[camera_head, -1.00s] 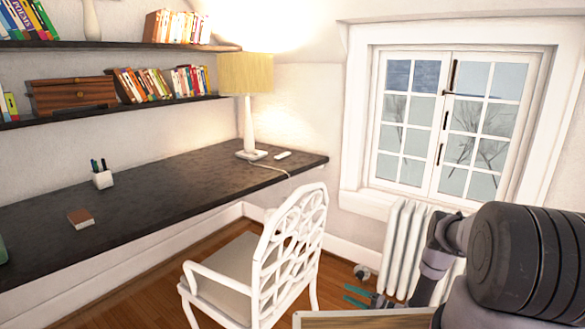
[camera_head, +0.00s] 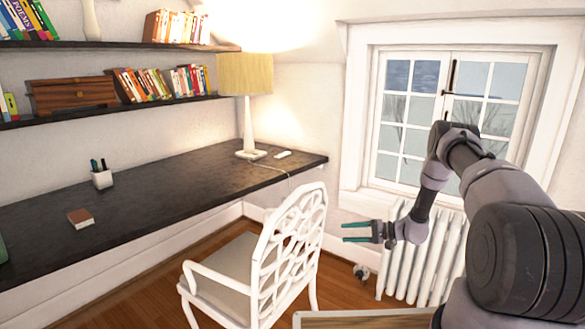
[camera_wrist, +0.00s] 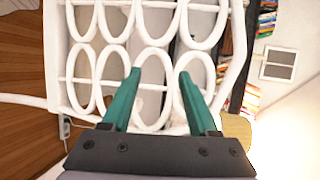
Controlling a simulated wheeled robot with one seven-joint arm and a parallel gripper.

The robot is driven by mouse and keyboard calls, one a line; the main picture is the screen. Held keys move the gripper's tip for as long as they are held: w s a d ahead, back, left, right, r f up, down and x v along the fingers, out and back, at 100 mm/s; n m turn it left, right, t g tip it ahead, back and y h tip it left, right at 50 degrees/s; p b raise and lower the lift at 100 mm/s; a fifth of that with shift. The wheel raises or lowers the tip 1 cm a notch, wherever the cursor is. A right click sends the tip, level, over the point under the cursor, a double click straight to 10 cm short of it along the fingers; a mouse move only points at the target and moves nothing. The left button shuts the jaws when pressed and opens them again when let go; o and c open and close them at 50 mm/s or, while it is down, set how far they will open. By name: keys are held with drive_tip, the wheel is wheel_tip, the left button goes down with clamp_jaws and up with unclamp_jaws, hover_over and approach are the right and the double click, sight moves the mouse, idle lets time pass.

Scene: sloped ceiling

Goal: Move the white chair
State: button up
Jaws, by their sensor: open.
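The white chair (camera_head: 288,262) stands on the wood floor in front of the dark desk. It has a lattice back of oval rings, white arms and a beige seat (camera_head: 222,268). My gripper (camera_head: 344,232) is to the right of the chair's back, apart from it, with its green fingers pointing left toward it. In the wrist view the chair's back (camera_wrist: 150,60) fills the upper middle, beyond the spread fingers (camera_wrist: 160,85). The fingers are open with nothing between them. The chair's far legs are partly hidden.
The dark desk (camera_head: 130,195) runs along the left wall, with a lamp (camera_head: 246,95), pen cup (camera_head: 102,178) and small brown box (camera_head: 80,218) on it. A white radiator (camera_head: 425,270) stands under the window (camera_head: 410,130). A wooden surface edge (camera_head: 360,320) lies at the bottom.

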drive_tip(key=s+a+r+n+g+h, duration=0.1)
drive_tip(key=s+r+h, duration=0.15)
drive_tip(key=r, duration=0.95)
drive_tip(key=s+r+g+h, duration=0.15)
drive_tip(key=s+r, duration=0.25)
drive_tip(key=r, duration=0.7)
drive_tip(key=s+a+r+n+g+h, duration=0.1)
drive_tip(key=s+r+h, duration=0.2)
drive_tip(key=r, duration=0.9)
drive_tip(key=s+d+r+m+t+h, duration=0.1)
drive_tip(key=s+d+r+t+h, duration=0.1)
drive_tip(key=s+r, duration=0.3)
drive_tip(key=s+d+r+m+t+h, duration=0.1)
drive_tip(key=s+r, duration=0.4)
drive_tip(key=s, duration=0.7)
drive_tip(key=s+d+r+m+t+h, duration=0.1)
drive_tip(key=s+d+r+t+h, duration=0.1)
drive_tip(key=s, duration=0.7)
wheel_tip(320, 180, up, 4)
drive_tip(key=shift+s+d+f+t+h, duration=0.1)
drive_tip(key=shift+s+d+t+h, duration=0.2)
drive_tip(key=shift+t+h, duration=0.7)
